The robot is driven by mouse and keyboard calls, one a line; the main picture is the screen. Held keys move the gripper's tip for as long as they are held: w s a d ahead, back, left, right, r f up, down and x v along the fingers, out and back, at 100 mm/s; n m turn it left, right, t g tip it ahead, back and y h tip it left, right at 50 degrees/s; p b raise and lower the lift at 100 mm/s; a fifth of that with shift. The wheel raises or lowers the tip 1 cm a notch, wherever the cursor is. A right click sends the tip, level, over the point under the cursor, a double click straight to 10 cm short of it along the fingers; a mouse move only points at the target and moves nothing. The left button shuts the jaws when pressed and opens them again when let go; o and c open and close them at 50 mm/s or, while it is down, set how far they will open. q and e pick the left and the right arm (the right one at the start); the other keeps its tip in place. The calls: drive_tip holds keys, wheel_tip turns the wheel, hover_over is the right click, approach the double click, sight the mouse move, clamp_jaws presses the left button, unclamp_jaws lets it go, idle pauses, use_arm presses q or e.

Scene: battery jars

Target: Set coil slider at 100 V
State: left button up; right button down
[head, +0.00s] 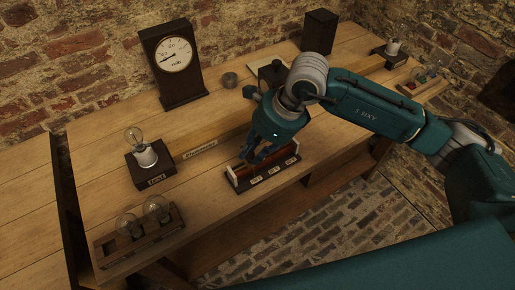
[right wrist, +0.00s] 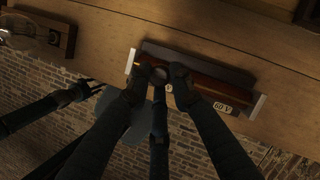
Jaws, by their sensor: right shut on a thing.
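The coil slider (head: 280,172) is a long dark base with a reddish-brown coil, pale end plates and white voltage labels along its front. It lies near the table's front edge. My right gripper (head: 261,156) comes down on it from above, over its left-middle part, and is shut on it. In the right wrist view, my right gripper's fingertips (right wrist: 160,78) close at the coil slider (right wrist: 205,72), left of its middle. A "60 V" label (right wrist: 222,107) shows right of the fingers. The fingers hide the sliding part and some labels, so its exact setting cannot be read.
A dark-cased volts dial (head: 175,58) stands behind, its needle toward the lower left. A bulb on a labelled base (head: 150,173) stands left of the slider. A wooden rack with two bulbs (head: 140,232) sits front left. A dark box (head: 320,31) stands far back.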

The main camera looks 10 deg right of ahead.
drive_tip(key=c, duration=1.5)
unclamp_jaws()
drive_tip(key=shift+w+r, duration=0.1)
drive_tip(key=shift+r, duration=0.05)
drive_tip(key=shift+c, duration=0.2)
drive_tip(key=v, duration=1.2)
